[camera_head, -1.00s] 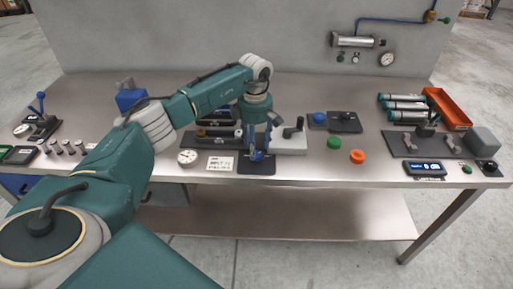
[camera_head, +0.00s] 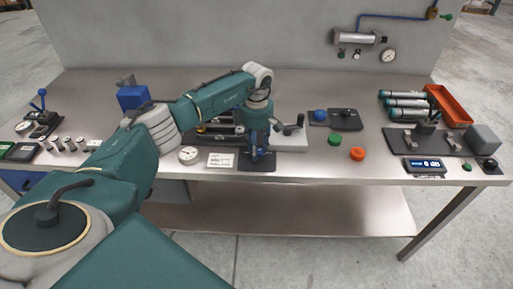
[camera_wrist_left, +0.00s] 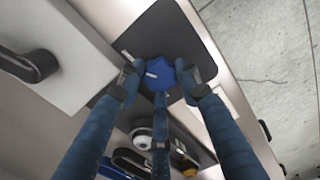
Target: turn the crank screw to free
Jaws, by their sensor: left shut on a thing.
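A blue lobed knob (camera_wrist_left: 160,74) with a white mark sits over a black plate (camera_wrist_left: 185,30) in the left wrist view. My left gripper (camera_wrist_left: 163,84) is shut on this knob, its blue fingers around the rim. In the head view the same gripper (camera_head: 257,154) points down over the black plate (camera_head: 258,167) at the bench's front edge; its fingers mostly hide the knob there. A black crank handle (camera_head: 293,127) stands on a pale grey block (camera_head: 290,143) just right of the gripper. It also shows in the left wrist view (camera_wrist_left: 32,66). My right gripper is not in view.
A white card (camera_head: 222,160) and a round dial (camera_head: 189,155) lie left of the plate. Green (camera_head: 334,140) and orange (camera_head: 357,154) buttons are to the right. A dark unit (camera_head: 218,130) lies behind my gripper. Bare bench top (camera_head: 330,90) is free behind.

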